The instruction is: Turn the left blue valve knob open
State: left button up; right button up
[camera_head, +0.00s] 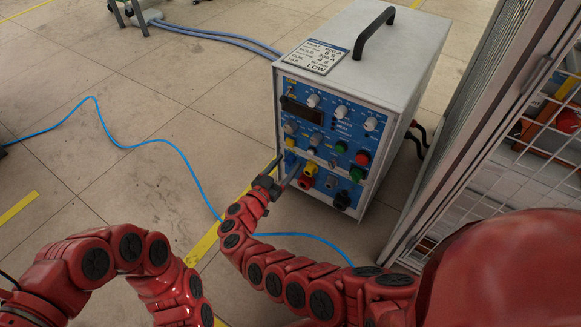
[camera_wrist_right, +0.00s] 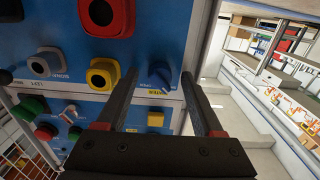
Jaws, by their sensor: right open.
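The left blue valve knob (camera_wrist_right: 158,76) sits on the blue front panel of the heater (camera_head: 330,135), beside a yellow label. In the right wrist view it shows between the fingertips of my right gripper (camera_wrist_right: 161,80). The fingers are apart, one on each side of the knob, and I see a gap on both sides. In the head view my right gripper (camera_head: 284,170) is at the lower left of the panel and the knob is hard to make out there. My left gripper is out of view; only red left arm links show at lower left.
Other knobs and connectors crowd the panel, including a red socket (camera_wrist_right: 106,14) and a yellow connector (camera_wrist_right: 102,75) near the fingers. A metal mesh fence (camera_head: 480,160) stands to the right. A blue cable (camera_head: 150,143) lies across open floor at left.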

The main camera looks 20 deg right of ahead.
grip_shut()
dwell(0.3)
jog(key=shift+m, duration=0.3)
jog(key=m, duration=1.2)
jog(key=shift+m, duration=2.6)
